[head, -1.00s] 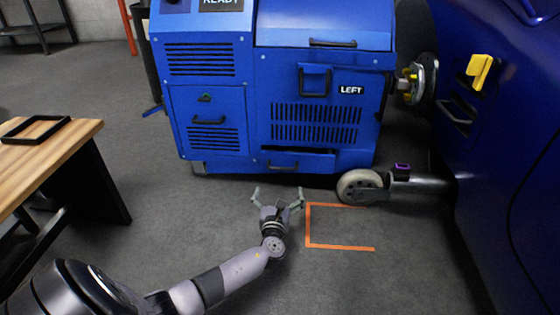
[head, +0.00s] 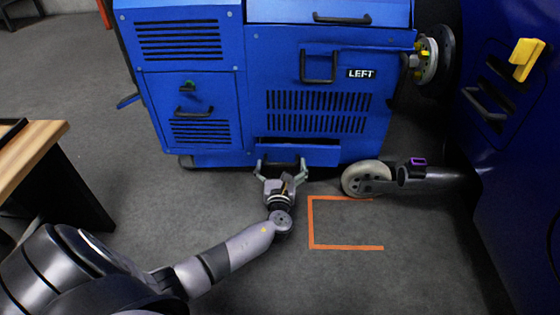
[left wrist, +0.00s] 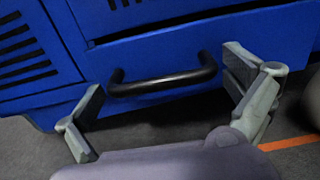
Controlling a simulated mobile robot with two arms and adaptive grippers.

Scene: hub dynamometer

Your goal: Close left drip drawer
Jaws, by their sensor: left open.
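The left drip drawer (head: 322,156) is a low blue drawer at the bottom of the blue machine marked LEFT. It stands out a little, with a dark gap above its front panel. Its black bar handle (head: 283,164) also shows in the left wrist view (left wrist: 160,82). My left gripper (head: 281,170) is open at the drawer front, its two fingers on either side of the handle. In the left wrist view the fingers (left wrist: 165,95) are spread wide, with the handle between them. I cannot tell whether they touch the drawer. My right gripper is not in view.
The blue machine (head: 190,85) has other panels and handles above the drawer. A caster wheel (head: 366,179) stands right of the drawer. An orange floor marking (head: 312,222) lies in front. A wooden table (head: 30,143) is at left, a blue vehicle (head: 525,150) at right.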

